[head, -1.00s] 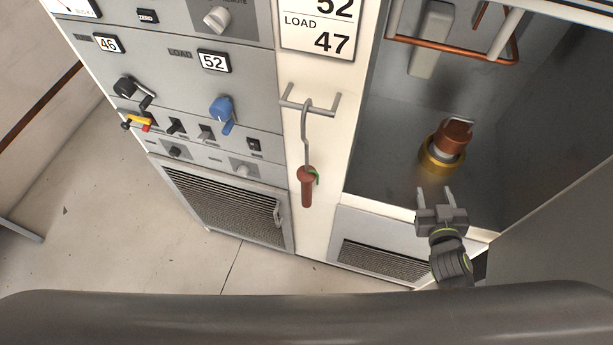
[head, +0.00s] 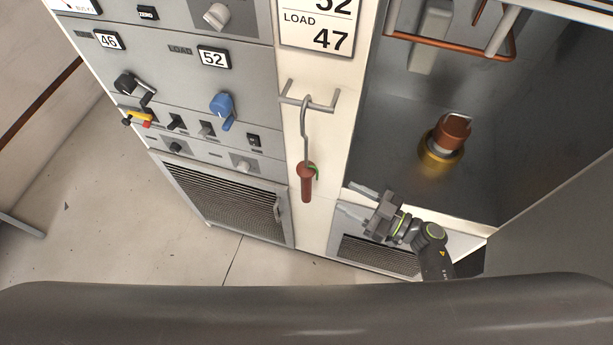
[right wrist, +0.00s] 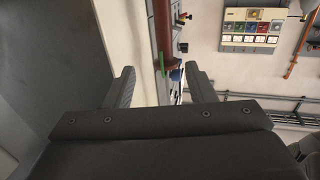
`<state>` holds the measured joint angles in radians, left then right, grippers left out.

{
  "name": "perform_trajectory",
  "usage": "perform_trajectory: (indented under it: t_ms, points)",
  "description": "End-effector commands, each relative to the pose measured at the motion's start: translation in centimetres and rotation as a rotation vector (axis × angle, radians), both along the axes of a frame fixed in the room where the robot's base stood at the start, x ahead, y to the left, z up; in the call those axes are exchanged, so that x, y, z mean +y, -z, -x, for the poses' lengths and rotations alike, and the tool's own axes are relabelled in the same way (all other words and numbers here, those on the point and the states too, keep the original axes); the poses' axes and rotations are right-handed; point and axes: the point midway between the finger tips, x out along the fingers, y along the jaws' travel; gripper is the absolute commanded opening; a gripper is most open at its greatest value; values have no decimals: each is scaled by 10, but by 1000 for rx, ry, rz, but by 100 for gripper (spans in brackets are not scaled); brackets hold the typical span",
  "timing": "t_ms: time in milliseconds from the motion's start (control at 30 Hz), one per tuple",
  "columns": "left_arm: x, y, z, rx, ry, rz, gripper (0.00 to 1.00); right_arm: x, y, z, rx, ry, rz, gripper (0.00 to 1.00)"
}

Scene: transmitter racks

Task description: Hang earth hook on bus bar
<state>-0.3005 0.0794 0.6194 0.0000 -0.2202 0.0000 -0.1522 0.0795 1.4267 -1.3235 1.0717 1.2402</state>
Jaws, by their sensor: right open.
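The earth hook (head: 306,150), a grey metal rod with a red-brown handle (head: 307,186) and a green wire, hangs from a bracket (head: 309,103) on the white post. The copper bus bar (head: 450,48) runs along the top of the open cabinet at the right. My right gripper (head: 354,199) is open and empty, to the right of the handle and a little lower, fingers pointing left. In the right wrist view the handle (right wrist: 163,32) shows beyond and between the open fingers (right wrist: 160,85), not touching them. My left gripper is not in view.
A brown and gold fitting (head: 449,138) stands on the cabinet floor. The rack panel (head: 190,75) with knobs and a blue handle (head: 222,107) is at the left. A grey door or panel (head: 560,215) bounds the right side.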

Motion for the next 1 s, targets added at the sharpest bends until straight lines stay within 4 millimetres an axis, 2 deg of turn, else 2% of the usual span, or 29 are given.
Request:
perform_trajectory:
  t_ms: [100, 300, 433, 600, 1000]
  points:
    - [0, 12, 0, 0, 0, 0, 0, 25, 2, -16, -5, 1, -5, 50]
    - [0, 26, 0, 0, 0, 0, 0, 59, 2, -38, -4, 2, -4, 50]
    - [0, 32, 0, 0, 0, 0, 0, 72, 2, -47, -4, 3, -2, 50]
    - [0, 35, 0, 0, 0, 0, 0, 80, 1, -51, -3, 4, -1, 50]
    - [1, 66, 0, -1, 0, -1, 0, 121, 2, -70, -3, 4, -1, 50]
